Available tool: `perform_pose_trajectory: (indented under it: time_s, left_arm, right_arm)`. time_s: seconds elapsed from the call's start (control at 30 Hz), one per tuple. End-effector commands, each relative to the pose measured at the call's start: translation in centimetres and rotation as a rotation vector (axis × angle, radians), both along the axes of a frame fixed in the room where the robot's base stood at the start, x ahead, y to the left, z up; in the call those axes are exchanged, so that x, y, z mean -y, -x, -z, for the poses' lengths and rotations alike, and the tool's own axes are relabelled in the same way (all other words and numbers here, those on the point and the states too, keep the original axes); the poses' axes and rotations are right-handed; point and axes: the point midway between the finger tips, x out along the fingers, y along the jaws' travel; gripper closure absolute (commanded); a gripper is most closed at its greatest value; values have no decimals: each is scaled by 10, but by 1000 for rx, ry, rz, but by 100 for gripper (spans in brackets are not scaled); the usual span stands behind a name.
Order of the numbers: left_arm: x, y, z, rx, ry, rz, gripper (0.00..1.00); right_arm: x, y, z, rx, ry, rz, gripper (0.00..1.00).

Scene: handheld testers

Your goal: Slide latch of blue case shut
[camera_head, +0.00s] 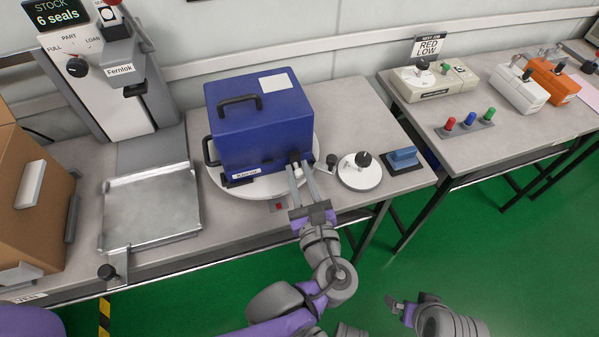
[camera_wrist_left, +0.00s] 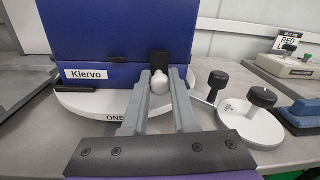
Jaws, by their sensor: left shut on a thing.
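The blue case (camera_head: 258,125) stands on a round white turntable (camera_head: 215,180) on the left bench. Its front, labelled Klervo, also shows in the left wrist view (camera_wrist_left: 105,48). A black latch piece (camera_wrist_left: 158,62) with a pale round knob (camera_wrist_left: 159,85) sits low on the case front, towards its right end. My left gripper (camera_head: 298,168) reaches the case from the front and is shut on the knob, one finger on each side. My right gripper (camera_head: 404,308) hangs over the green floor at lower right; its jaws are not clear.
A metal tray (camera_head: 150,208) and a cardboard box (camera_head: 30,200) lie left of the case. Right of it are a white disc with a black knob (camera_head: 360,178) and a blue block (camera_head: 403,157). The right bench carries testers and a row of coloured plungers (camera_head: 468,128).

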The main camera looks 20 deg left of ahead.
Motion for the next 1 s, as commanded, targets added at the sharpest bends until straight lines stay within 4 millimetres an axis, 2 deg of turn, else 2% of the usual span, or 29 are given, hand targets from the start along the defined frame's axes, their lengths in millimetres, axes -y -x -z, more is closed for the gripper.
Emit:
perform_pose_trajectory:
  time_s: [0.77, 0.87, 1.0]
  left_arm:
    - [0, 0, 0, 1, -1, 1, 100]
    - [-8, 5, -1, 1, -2, -2, 100]
    - [-32, 21, -3, 1, -1, -5, 100]
  right_arm:
    - [0, 0, 0, 0, 0, 0, 0]
    - [0, 1, -5, 1, 0, 0, 0]
    - [0, 2, -17, 5, 0, 0, 0]
